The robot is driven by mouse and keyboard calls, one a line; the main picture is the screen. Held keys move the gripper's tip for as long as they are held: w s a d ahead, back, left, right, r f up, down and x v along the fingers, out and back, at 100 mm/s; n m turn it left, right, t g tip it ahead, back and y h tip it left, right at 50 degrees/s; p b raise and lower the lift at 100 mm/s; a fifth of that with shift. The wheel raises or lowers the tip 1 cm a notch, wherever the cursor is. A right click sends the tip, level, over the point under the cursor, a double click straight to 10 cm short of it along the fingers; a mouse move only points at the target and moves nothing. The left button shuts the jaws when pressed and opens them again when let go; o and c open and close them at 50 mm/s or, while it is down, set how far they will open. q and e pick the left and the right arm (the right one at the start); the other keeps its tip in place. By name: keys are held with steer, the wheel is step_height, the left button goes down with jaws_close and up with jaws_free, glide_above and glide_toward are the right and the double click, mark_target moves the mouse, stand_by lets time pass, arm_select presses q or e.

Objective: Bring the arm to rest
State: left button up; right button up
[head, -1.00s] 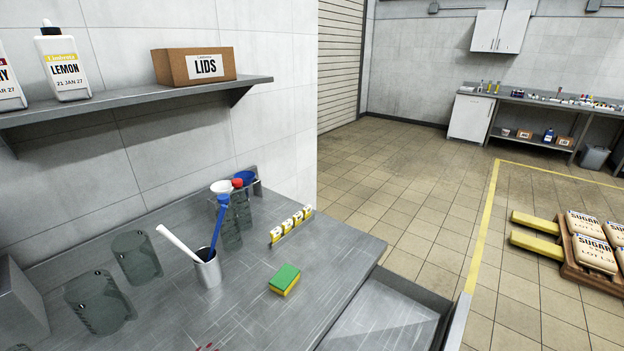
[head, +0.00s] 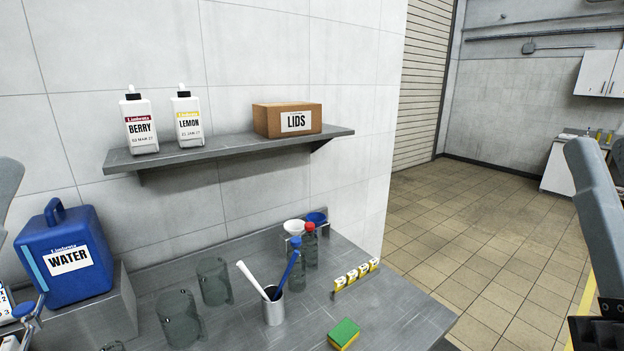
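Parts of my arms show at the frame edges. A grey link of my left arm (head: 8,190) stands at the far left, cut off by the edge. A grey link of my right arm (head: 597,205) stands at the far right, with a dark part below it at the bottom corner. Neither gripper's fingers are in view, so I cannot see whether they hold anything.
The steel bench (head: 395,310) carries glass jugs (head: 213,282), a steel cup (head: 273,308) with white and blue utensils, bottles (head: 309,250), a sponge (head: 344,334) and a blue water container (head: 68,255) on a block. A shelf (head: 230,147) hangs above.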

arm_select(q)
step_height(320, 180, up, 38)
steer(key=p, duration=3.8)
arm_select(e)
steer(key=a+r+y, duration=0.1)
steer(key=r+y, duration=0.2)
steer(key=r, duration=1.5)
steer(key=a+r+n+y, duration=0.1)
steer(key=a+r+y, duration=0.1)
steer(key=r, duration=1.7)
steer(key=shift+s+a+r+y, duration=0.2)
steer(key=shift+r+y, duration=0.05)
steer(key=shift+y, duration=0.45)
arm_select(q)
steer(key=shift+f, duration=0.1)
